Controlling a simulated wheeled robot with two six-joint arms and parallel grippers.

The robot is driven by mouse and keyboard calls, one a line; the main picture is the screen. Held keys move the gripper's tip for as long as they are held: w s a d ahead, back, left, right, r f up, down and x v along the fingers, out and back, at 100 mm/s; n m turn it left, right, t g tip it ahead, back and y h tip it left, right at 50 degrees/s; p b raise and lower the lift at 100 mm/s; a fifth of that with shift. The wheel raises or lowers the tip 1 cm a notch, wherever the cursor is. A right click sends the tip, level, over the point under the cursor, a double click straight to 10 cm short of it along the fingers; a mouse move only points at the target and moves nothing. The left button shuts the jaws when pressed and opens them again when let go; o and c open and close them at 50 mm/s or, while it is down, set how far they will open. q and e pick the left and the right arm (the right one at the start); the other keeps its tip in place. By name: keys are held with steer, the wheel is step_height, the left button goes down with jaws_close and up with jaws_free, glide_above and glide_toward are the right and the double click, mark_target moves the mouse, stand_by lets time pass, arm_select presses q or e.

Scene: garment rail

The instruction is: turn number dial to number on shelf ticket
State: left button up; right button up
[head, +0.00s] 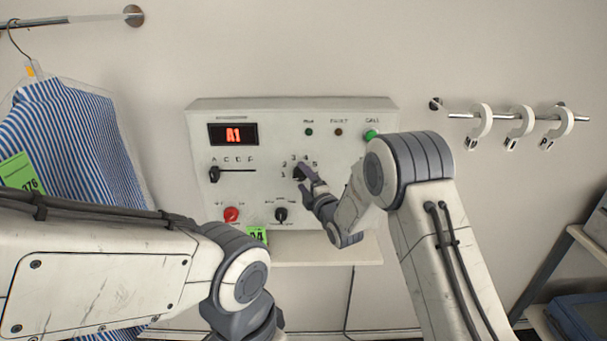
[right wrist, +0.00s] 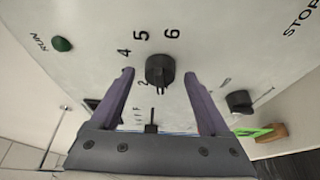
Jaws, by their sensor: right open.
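The number dial (head: 299,173) is a dark knob on the white control panel (head: 270,105), with numbers printed around it. The red display (head: 232,134) reads A1. In the right wrist view the dial (right wrist: 160,70) lies between the two purple fingers of my right gripper (right wrist: 159,77), with a gap on each side; the gripper is open. In the head view my right gripper (head: 306,180) covers part of the dial. The green shelf ticket (head: 257,235) is below the panel; its visible end looks like a 4, the rest is hidden or unclear. My left gripper is out of view.
A letter slider (head: 214,174), a red knob (head: 231,214) and another dark knob (head: 281,214) are close to the dial. A narrow shelf (head: 325,250) is below the panel. A striped shirt (head: 70,130) hangs left; a hook rail (head: 515,117) is on the right.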

steer(key=shift+w+a, duration=0.1)
steer(key=shift+w, duration=0.2)
